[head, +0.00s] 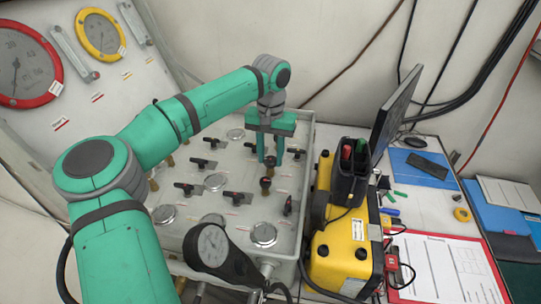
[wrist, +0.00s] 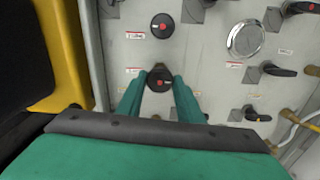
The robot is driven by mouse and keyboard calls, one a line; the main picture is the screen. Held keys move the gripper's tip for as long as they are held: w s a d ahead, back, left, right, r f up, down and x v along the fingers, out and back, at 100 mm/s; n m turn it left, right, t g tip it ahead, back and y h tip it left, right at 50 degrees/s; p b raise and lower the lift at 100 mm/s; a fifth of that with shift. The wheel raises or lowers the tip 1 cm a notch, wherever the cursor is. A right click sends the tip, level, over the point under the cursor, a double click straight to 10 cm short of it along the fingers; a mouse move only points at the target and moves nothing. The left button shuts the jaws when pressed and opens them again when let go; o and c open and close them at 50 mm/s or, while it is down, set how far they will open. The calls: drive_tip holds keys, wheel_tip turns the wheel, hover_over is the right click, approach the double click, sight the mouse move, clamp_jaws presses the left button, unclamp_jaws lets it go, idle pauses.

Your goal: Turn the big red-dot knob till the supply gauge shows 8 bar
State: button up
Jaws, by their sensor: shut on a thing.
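My gripper (head: 270,160) reaches down over the sloped grey valve panel (head: 190,237). In the wrist view its two green fingers (wrist: 159,95) stand on either side of a round black knob (wrist: 158,80) with a red dot, and they are shut on it. A second black red-dot knob (wrist: 163,25) sits farther up in the wrist view, apart from the fingers. A large red-rimmed gauge (head: 20,65) and a smaller yellow-rimmed gauge (head: 100,33) are on the upright board. Their readings and labels are too small to tell, so I cannot tell which is the supply gauge.
Several black lever valves (head: 204,163) and round silver caps (head: 263,234) surround my gripper. A yellow case (head: 345,245) stands close at the right. The desk beyond holds a monitor (head: 395,108) and a clipboard (head: 445,268).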

sight(272, 160)
drive_tip(key=shift+m, duration=0.4)
drive_tip(key=o, duration=1.1)
drive_tip(key=shift+c, duration=0.2)
wheel_tip(272, 160, up, 11)
drive_tip(key=shift+d+f, duration=0.1)
drive_tip(key=shift+d, duration=0.05)
